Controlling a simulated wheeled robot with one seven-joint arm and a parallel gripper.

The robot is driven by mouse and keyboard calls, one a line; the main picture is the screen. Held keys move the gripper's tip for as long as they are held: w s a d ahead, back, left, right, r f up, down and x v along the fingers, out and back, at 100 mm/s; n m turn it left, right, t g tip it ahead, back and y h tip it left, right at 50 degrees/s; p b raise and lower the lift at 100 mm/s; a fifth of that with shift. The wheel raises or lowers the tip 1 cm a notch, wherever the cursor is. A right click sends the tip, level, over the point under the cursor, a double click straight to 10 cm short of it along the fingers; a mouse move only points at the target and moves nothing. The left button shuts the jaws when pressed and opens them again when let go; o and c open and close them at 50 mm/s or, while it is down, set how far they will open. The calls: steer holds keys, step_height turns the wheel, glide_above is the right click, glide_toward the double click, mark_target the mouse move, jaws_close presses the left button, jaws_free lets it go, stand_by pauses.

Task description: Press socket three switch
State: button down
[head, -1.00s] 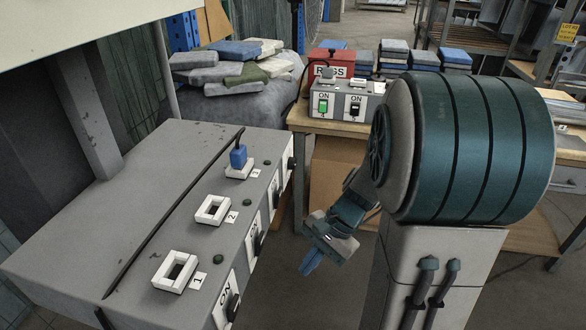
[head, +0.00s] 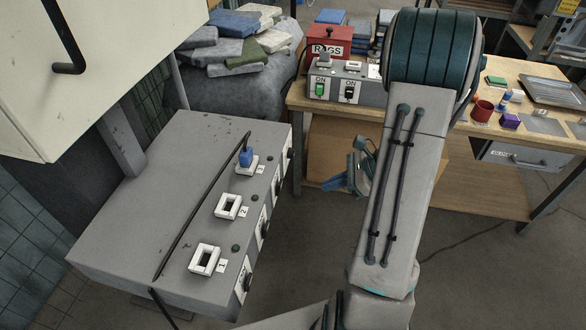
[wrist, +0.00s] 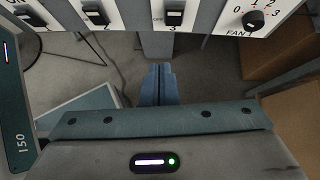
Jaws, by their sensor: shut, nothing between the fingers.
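The grey socket box (head: 165,190) stands at the left in the head view, with sockets numbered 1, 2 and 3 on top. A blue plug (head: 246,156) sits in socket three. The socket three switch (wrist: 174,14) is a dark rocker above a "3" at the top of the wrist view. In the head view the switch panel shows only at a steep angle. My gripper (head: 332,184) is shut and empty, right of the box and apart from it. In the wrist view its blue fingertips (wrist: 158,72) point towards the panel, below switch three, with a gap between.
Switch two (wrist: 96,14) is left of switch three, and a FAN dial (wrist: 254,20) is right of it. A wooden workbench (head: 425,125) with a second switch box (head: 345,82) stands behind my arm. A pale cabinet (head: 90,70) overhangs the upper left. Floor is open between box and bench.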

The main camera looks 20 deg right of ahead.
steer(key=shift+w+d+r+m+t+p, duration=0.15)
steer(key=shift+d+r+m+t+p, duration=0.15)
steer(key=shift+d, duration=0.2)
steer(key=shift+w+d+r+m+t+p, duration=0.1)
steer(key=shift+d+r+m+t+p, duration=0.1)
steer(key=shift+d+r+m+p, duration=0.2)
steer(key=shift+f, duration=0.1)
steer(key=p, duration=0.1)
glide_toward(280, 187)
steer(key=w+a+f, duration=0.3)
steer(key=f, duration=0.2)
steer(key=shift+w+a+r, duration=0.1)
steer(key=shift+w+a, duration=0.15)
steer(key=shift+w, duration=0.05)
steer(key=shift+d, duration=0.1)
